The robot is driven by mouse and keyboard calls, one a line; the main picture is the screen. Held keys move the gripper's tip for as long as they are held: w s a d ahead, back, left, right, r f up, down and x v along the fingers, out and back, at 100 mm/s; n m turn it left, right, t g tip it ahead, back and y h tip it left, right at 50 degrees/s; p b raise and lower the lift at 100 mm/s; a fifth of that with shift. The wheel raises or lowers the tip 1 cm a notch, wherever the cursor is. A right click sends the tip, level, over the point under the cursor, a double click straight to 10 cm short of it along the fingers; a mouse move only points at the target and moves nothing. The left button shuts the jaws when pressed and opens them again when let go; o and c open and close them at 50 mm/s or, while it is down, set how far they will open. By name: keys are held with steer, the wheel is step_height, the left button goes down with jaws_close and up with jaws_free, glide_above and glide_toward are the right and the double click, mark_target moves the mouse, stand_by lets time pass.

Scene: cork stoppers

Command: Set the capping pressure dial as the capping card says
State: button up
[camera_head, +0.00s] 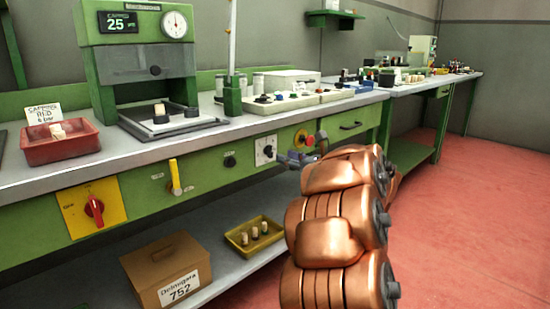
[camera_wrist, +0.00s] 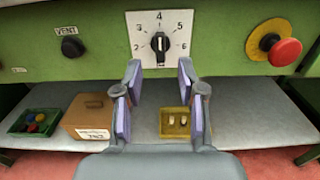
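The pressure dial (camera_wrist: 147,28) is a white square plate with numbers 2 to 6 around a black knob (camera_wrist: 160,43). The knob stands upright, in line with the 4 at the top. In the head view the dial (camera_head: 265,150) is on the green bench front. My gripper (camera_wrist: 161,75) is open and empty, its purple-padded fingers below and either side of the knob, apart from it. It also shows in the head view (camera_head: 298,158). The capping card (camera_head: 42,113) stands behind a red tray (camera_head: 60,150); it reads CAPPING RED, with a small line below that looks like 6 bar.
A red emergency button (camera_wrist: 285,52) sits right of the dial; a black knob (camera_wrist: 72,46) sits left. A red switch on a yellow plate (camera_head: 75,205) and a yellow lever (camera_head: 174,177) are further left. The lower shelf holds a cardboard box (camera_head: 165,270) and a yellow tray (camera_head: 238,248).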

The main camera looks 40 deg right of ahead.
mark_target(272, 151)
steer(key=w+b, duration=0.1)
steer(key=w, duration=0.4)
steer(key=shift+d+f, duration=0.1)
steer(key=shift+w, duration=0.55)
steer(key=shift+c, duration=0.3)
jaws_close()
